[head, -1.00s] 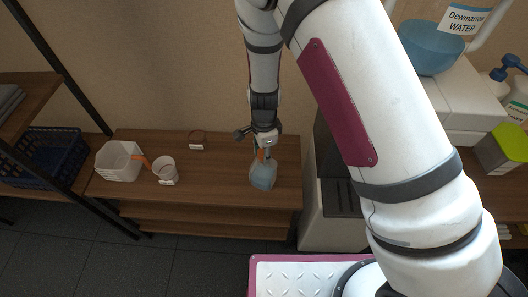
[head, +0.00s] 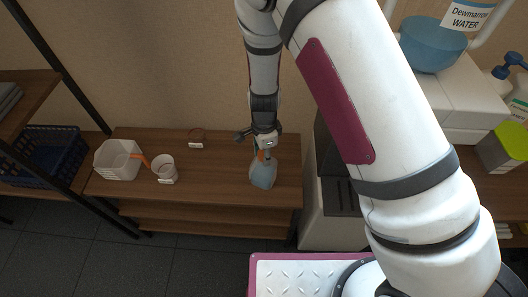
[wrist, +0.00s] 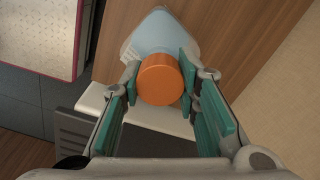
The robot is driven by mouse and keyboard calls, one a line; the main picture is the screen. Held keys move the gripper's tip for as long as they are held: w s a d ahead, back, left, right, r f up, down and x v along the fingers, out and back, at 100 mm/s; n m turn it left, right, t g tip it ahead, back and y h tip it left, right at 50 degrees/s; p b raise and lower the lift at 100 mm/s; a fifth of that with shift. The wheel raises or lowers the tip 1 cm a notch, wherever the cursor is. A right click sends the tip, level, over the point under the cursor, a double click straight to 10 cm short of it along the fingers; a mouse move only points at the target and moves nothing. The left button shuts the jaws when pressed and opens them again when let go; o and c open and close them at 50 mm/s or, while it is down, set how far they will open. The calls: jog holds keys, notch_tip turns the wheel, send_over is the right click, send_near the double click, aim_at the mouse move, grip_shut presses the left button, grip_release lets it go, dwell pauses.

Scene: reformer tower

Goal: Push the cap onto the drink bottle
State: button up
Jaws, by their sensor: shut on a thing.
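The drink bottle (head: 263,176) is pale blue and stands on the wooden bench below my gripper. The orange cap (wrist: 160,80) is between my two fingertips in the wrist view, and it also shows as a small orange patch in the head view (head: 261,156). My gripper (wrist: 160,77) is shut on the cap, with a teal-padded finger on each side. The bottle's shoulder (wrist: 160,35) shows beyond the cap. The cap sits over the bottle's top and hides the neck, so I cannot tell whether it is fully seated.
A white basket (head: 118,161) and a white cup (head: 164,169) stand on the bench (head: 215,190) to the left, with an orange item between them. A dark and white appliance (head: 330,205) stands close on the right.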

jog(key=shift+f, duration=0.3)
jog(key=o, duration=0.8)
jog(key=shift+o, duration=0.2)
jog(key=shift+r, duration=0.1)
jog(key=shift+r+p, duration=1.6)
jog(key=shift+r, duration=1.35)
